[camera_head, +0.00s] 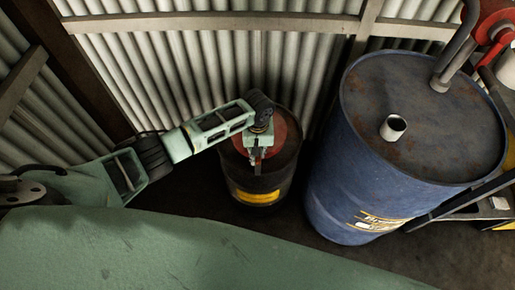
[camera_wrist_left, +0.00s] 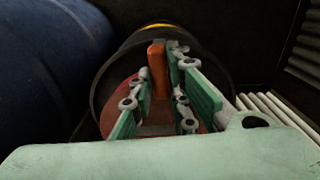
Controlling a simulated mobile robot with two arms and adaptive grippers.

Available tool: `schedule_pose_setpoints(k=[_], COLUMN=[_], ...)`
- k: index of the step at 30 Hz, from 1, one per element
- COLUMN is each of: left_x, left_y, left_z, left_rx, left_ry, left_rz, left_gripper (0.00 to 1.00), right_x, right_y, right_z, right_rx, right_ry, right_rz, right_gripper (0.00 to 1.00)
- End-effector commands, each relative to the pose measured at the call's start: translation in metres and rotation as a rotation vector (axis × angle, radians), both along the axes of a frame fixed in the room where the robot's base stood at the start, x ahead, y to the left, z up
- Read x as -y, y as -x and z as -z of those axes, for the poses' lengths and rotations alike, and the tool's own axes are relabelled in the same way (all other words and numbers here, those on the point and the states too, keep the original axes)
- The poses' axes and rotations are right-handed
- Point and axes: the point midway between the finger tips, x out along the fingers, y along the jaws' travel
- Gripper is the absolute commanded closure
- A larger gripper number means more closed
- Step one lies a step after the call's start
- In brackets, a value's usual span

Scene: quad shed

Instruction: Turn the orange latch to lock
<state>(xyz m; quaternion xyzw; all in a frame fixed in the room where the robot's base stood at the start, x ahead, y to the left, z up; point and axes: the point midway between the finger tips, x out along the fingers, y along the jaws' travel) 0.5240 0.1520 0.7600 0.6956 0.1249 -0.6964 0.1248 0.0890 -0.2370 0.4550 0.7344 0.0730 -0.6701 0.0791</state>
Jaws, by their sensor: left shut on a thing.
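The orange latch (camera_wrist_left: 157,66) stands up from the red top (camera_wrist_left: 114,92) of a small dark drum in the left wrist view. My left gripper (camera_wrist_left: 159,92) has its green fingers on either side of the latch and is shut on it. In the head view my left gripper (camera_head: 257,152) points down onto the red drum top (camera_head: 283,128), and mostly hides the latch. Whether the latch is locked cannot be told. My right gripper is in neither view.
A large blue drum (camera_head: 345,185) stands close on the right of the small dark drum (camera_head: 261,188), with an open spout (camera_head: 393,127) on top. A corrugated wall (camera_head: 205,65) runs behind. A red pump (camera_head: 490,22) is at the far right.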

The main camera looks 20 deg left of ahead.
Motion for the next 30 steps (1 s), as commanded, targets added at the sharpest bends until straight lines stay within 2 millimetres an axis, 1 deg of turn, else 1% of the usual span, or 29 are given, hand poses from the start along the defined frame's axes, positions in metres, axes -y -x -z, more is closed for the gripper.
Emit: schedule_pose_setpoints(k=[1,7,22,23,28,29,30], left_x=[0.0004,0.0006,0.0008,0.0008,0.0006,0.0006,0.0006], left_y=[0.0007,0.0002,0.0000,0.0000,0.0000,0.0000,-0.0001], left_z=[-0.0013,-0.0005,0.0000,0.0000,0.0000,0.0000,0.0000], left_rx=[-0.002,-0.001,-0.001,-0.001,0.000,0.000,0.000], left_ry=[0.000,0.000,0.000,0.000,0.000,0.000,0.000], left_rz=[0.019,0.074,0.093,0.093,0.092,0.092,0.092], left_gripper=[1.00,1.00,1.00,0.83,0.68,0.66,0.66], right_x=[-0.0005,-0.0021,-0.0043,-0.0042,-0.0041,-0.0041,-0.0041], right_y=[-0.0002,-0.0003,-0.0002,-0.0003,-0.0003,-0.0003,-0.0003], right_z=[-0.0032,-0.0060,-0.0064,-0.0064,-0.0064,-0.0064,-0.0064], right_rx=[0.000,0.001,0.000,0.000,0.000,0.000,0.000], right_ry=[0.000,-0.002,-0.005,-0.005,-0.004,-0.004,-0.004], right_rz=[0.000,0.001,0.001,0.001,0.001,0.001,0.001], right_gripper=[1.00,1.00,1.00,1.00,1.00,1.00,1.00])
